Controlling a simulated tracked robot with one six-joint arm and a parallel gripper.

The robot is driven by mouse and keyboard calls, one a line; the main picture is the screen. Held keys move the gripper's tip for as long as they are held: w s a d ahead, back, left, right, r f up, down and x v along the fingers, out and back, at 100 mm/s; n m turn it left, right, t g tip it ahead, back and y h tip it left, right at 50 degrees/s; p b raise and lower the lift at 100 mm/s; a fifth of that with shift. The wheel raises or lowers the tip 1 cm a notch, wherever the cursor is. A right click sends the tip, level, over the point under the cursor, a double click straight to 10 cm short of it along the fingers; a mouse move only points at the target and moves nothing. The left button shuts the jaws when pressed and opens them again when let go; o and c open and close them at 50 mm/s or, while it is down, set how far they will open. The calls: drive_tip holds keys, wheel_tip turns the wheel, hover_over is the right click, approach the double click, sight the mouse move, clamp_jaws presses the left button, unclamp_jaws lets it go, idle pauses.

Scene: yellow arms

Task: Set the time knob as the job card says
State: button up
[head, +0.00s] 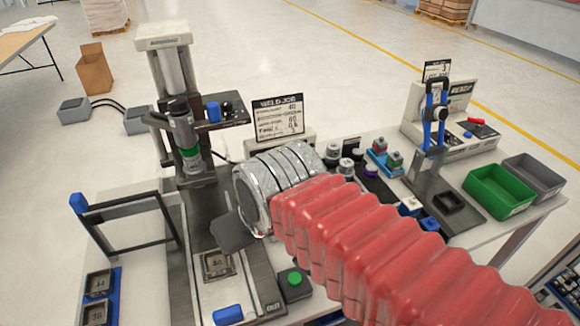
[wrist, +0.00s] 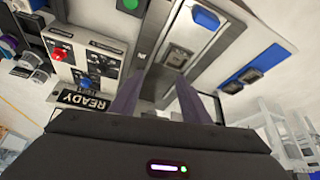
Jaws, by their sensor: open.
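The time line is too small to tell. In the wrist view a light control panel (wrist: 108,47) shows upside down, with a red button (wrist: 58,54), dark dial areas and a "READY" display (wrist: 82,100). I cannot tell which dial is the time knob. My gripper (wrist: 158,95) is open, its two dark fingers apart with nothing between them. In the head view my arm hides most of the panel.
The press column (head: 178,100) rises at left over a grey bed. A green button box (head: 294,283) and a blue block (head: 228,315) sit near the front. At right are a blue-handled press (head: 435,115), a green bin (head: 498,190) and a grey bin (head: 533,176).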

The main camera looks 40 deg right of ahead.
drive_tip(key=w+d+r+n+g, duration=0.1)
drive_tip(key=w+d+r, duration=0.25)
drive_tip(key=w, duration=0.25)
drive_tip(key=w+d+r+g, duration=0.2)
drive_tip(key=w+d, duration=0.3)
drive_tip(key=w, duration=0.1)
drive_tip(key=w+d+f+g, duration=0.1)
drive_tip(key=w+d, duration=0.4)
drive_tip(key=d, duration=0.3)
drive_tip(key=w+d+f+n+g, duration=0.1)
drive_tip(key=w+d+f, duration=0.1)
drive_tip(key=w+d, duration=0.3)
drive_tip(key=d, duration=0.3)
drive_tip(key=shift+w+g, duration=0.3)
drive_tip(key=shift+f, duration=0.2)
wheel_tip(320, 180, down, 14)
drive_tip(key=shift+r, duration=0.15)
